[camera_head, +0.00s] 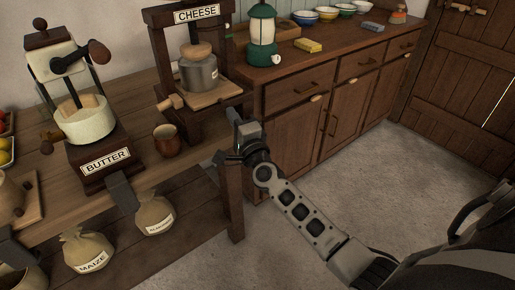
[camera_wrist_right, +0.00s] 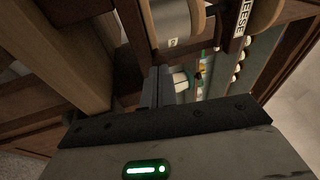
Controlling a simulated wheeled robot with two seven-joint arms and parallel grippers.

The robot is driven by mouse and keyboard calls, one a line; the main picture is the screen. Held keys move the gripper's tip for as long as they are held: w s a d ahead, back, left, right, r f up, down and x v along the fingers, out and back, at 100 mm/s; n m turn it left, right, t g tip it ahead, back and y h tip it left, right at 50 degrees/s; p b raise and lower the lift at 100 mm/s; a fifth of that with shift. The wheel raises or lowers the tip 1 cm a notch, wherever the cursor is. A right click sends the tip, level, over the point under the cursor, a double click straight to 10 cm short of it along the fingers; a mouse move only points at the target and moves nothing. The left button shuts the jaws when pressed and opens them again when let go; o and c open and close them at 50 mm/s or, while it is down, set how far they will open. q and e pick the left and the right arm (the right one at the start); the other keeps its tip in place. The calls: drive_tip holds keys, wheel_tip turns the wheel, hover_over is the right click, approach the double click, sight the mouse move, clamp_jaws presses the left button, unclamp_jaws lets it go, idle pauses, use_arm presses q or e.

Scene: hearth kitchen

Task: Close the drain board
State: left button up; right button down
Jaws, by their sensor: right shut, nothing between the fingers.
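The cheese press (camera_head: 186,20) stands on the wooden counter. Its light wooden drain board (camera_head: 212,96) juts out at the front, under a grey metal pot (camera_head: 198,74). A wooden peg (camera_head: 170,103) sits at the board's left front. My right gripper (camera_head: 240,128) is shut and empty, to the right of and below the board, by the counter's corner. I cannot tell whether it touches the press. In the right wrist view the shut fingers (camera_wrist_right: 165,86) point toward the press, with the CHEESE sign (camera_wrist_right: 243,16) beyond. My left gripper is not clearly seen.
A butter churn (camera_head: 84,125) and a brown cup (camera_head: 167,140) stand left of the press. Sacks (camera_head: 154,214) sit on the shelf below. A green lantern (camera_head: 262,38) stands on the sideboard (camera_head: 290,140) behind. The floor at right is clear.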

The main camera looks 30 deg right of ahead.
drive_tip(key=v, duration=1.3)
drive_tip(key=shift+b, duration=0.4)
drive_tip(key=s+a+f+n+g+y, duration=0.2)
drive_tip(key=s+a+f+n+g, duration=0.2)
drive_tip(key=s+f+n, duration=0.3)
drive_tip(key=s+a+f+n+g+y, duration=0.3)
drive_tip(key=s+a+f+n+g, duration=0.2)
drive_tip(key=s+n, duration=0.5)
wheel_tip(320, 180, down, 2)
drive_tip(key=a+n, duration=0.2)
drive_tip(key=n, duration=0.2)
drive_tip(key=shift+a, duration=0.2)
